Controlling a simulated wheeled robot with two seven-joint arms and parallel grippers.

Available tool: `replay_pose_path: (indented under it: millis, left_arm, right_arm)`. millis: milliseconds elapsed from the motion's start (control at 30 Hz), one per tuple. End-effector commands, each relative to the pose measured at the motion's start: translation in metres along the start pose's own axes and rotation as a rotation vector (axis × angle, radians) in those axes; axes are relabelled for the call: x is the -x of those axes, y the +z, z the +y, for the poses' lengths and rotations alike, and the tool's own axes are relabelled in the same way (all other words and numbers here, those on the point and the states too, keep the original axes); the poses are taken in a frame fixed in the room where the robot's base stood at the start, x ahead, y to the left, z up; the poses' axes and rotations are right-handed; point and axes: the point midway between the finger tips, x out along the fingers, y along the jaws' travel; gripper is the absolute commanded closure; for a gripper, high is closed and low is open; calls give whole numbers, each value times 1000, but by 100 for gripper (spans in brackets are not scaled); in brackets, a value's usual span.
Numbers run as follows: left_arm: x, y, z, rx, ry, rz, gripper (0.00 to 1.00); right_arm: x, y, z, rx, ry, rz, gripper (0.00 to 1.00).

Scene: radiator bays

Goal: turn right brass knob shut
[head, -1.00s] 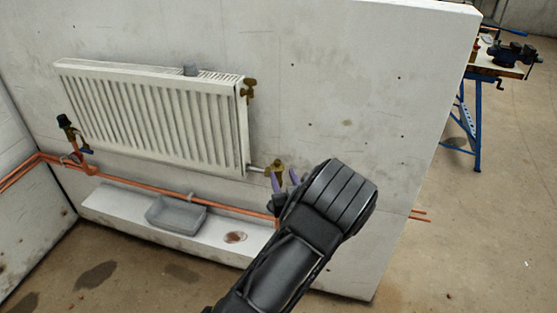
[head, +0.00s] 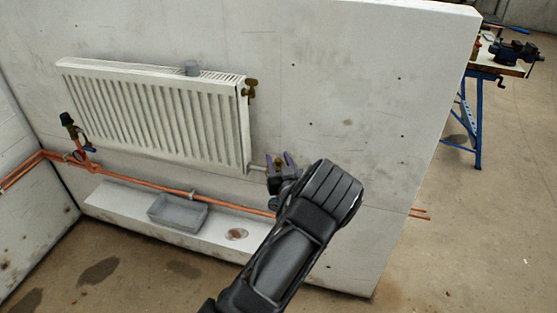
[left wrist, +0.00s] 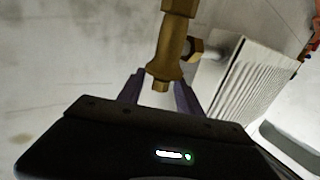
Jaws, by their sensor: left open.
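The brass knob (head: 279,161) is on the fitting at the radiator's lower right corner and is mostly hidden by my left gripper (head: 280,158). The left gripper is open, with one purple finger on each side of the brass. In the left wrist view the brass fitting (left wrist: 173,45) comes down from the top, and its narrow lower end lies between the two fingers (left wrist: 158,90). I cannot tell whether they touch it. A second brass fitting (head: 250,91) sits at the radiator's upper right corner. My right gripper is out of view.
The white radiator (head: 150,115) hangs on the wall. A dark-capped valve (head: 67,119) stands at its left on copper pipes (head: 130,176). A grey tray (head: 178,212) sits on the ledge below. A workbench (head: 490,65) stands far right.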

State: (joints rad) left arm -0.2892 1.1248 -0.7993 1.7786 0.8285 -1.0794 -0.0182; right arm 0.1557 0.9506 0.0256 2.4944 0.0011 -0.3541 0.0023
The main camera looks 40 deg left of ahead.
Motion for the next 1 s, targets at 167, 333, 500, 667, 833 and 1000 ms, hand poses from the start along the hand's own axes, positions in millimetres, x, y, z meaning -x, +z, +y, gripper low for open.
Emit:
replay_pose_path:
  millis: [167, 333, 500, 667, 833, 1000]
  left_arm:
    - [0, 0, 0, 0, 0, 0, 66]
    - [0, 0, 0, 0, 0, 0, 80]
    - [0, 0, 0, 0, 0, 0, 94]
    - [0, 0, 0, 0, 0, 0, 100]
    - [0, 0, 0, 0, 0, 0, 100]
    - [0, 0, 0, 0, 6, 0, 100]
  right_arm:
    - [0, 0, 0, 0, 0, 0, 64]
    - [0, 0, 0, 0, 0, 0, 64]
    - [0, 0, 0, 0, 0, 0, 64]
    - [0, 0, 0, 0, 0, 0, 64]
    - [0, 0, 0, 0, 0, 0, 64]
    - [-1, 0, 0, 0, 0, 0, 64]
